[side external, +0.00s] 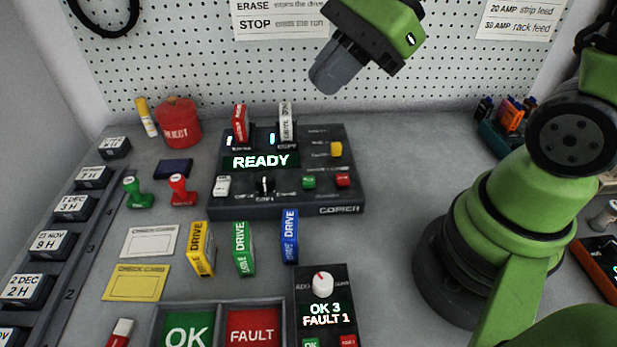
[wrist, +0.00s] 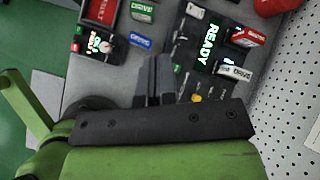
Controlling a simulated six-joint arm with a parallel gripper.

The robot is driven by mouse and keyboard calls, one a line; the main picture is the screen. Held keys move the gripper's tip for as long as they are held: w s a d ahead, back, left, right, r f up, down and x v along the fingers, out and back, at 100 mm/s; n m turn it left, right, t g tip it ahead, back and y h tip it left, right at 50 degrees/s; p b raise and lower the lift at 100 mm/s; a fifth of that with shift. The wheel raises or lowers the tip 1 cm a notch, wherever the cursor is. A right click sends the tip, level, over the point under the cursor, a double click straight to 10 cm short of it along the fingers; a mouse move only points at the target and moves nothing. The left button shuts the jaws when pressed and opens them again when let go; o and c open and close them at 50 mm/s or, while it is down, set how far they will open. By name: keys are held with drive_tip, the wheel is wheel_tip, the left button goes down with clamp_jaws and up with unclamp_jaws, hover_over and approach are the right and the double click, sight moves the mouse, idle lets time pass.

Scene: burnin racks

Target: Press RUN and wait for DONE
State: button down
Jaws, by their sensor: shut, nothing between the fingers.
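The dark copier (side external: 340,206) stands at the centre of the bench, and its display (side external: 261,161) reads READY. A red drive (side external: 240,124) and a white drive (side external: 286,124) stand upright in its two slots. Its front has a white button (side external: 222,186), a black knob (side external: 264,185), a green button (side external: 309,182) and a red button (side external: 343,180); a yellow button (side external: 336,149) sits higher. The small button labels are too small to read. My gripper (side external: 322,84) is shut and empty, above and behind the copier, apart from it. In the wrist view, my gripper (wrist: 156,75) shows beside the copier (wrist: 178,55).
Yellow (side external: 201,250), green (side external: 243,249) and blue (side external: 290,237) drives stand in front of the copier. A counter box (side external: 335,277) shows OK 3, FAULT 1, beside the OK (side external: 187,331) and FAULT (side external: 253,328) trays. A red REJECT bin (side external: 178,124) stands back left. The pegboard closes the rear.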

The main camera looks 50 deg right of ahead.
sight(310, 177)
drive_tip(key=w+d+f+m, duration=0.1)
drive_tip(key=w+f+m, duration=0.2)
drive_tip(key=m, duration=0.4)
drive_tip(key=w+d+f+m+t, duration=0.1)
drive_tip(key=w+d+f+m, duration=0.1)
drive_tip(key=f+m, duration=0.4)
drive_tip(key=shift+w+m, duration=0.4)
drive_tip(key=shift+m, duration=0.1)
drive_tip(key=shift+f, duration=4.4)
drive_tip(key=shift+f, duration=0.1)
drive_tip(key=shift+f, duration=0.3)
drive_tip(key=shift+f, duration=0.45)
drive_tip(key=shift+r, duration=0.85)
